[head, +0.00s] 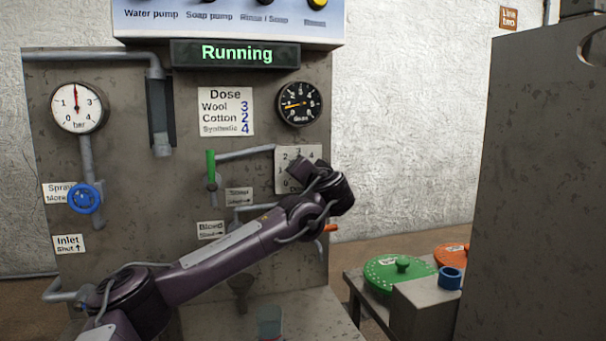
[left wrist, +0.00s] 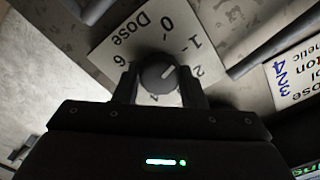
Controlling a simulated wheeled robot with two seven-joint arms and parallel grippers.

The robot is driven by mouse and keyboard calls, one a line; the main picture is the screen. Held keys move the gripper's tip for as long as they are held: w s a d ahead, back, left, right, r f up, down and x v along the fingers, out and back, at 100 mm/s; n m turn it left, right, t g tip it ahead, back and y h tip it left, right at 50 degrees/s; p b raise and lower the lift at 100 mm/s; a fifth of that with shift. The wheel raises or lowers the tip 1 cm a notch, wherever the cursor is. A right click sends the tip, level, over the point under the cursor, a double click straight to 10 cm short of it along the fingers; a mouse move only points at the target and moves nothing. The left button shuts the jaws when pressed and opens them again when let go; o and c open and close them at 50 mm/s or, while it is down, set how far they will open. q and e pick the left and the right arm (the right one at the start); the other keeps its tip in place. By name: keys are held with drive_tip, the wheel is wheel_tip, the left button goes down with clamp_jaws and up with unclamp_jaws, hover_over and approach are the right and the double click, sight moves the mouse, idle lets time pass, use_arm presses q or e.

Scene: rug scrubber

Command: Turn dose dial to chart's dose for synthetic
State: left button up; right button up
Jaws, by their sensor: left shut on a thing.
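The dose chart (head: 226,112) reads Wool 3, Cotton 2, Synthetic 4 in the head view; its edge also shows in the left wrist view (left wrist: 296,78). The dose dial's plate (head: 284,156) is partly hidden behind my left gripper (head: 302,170). In the left wrist view the dark round dose dial (left wrist: 157,76) sits between the two fingers of my left gripper (left wrist: 159,86), which is shut on it. The dial's white mark points up and right, nearest the 1, between 1 and 2. My right gripper is not in view.
A round black gauge (head: 299,104) has its needle pointing left. The display (head: 236,54) reads "Running". A green-handled lever (head: 211,168) and pipe lie left of the dial plate. A green lid (head: 398,273) and a grey cabinet (head: 530,200) stand at the right.

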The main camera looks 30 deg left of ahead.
use_arm(q)
drive_tip(key=shift+f+m+p, duration=0.15)
drive_tip(key=shift+m+p, duration=0.55)
drive_tip(key=shift+m, duration=6.6)
drive_tip(key=shift+f+m+p, duration=0.15)
drive_tip(key=shift+m+p, duration=0.55)
drive_tip(key=shift+m, duration=6.6)
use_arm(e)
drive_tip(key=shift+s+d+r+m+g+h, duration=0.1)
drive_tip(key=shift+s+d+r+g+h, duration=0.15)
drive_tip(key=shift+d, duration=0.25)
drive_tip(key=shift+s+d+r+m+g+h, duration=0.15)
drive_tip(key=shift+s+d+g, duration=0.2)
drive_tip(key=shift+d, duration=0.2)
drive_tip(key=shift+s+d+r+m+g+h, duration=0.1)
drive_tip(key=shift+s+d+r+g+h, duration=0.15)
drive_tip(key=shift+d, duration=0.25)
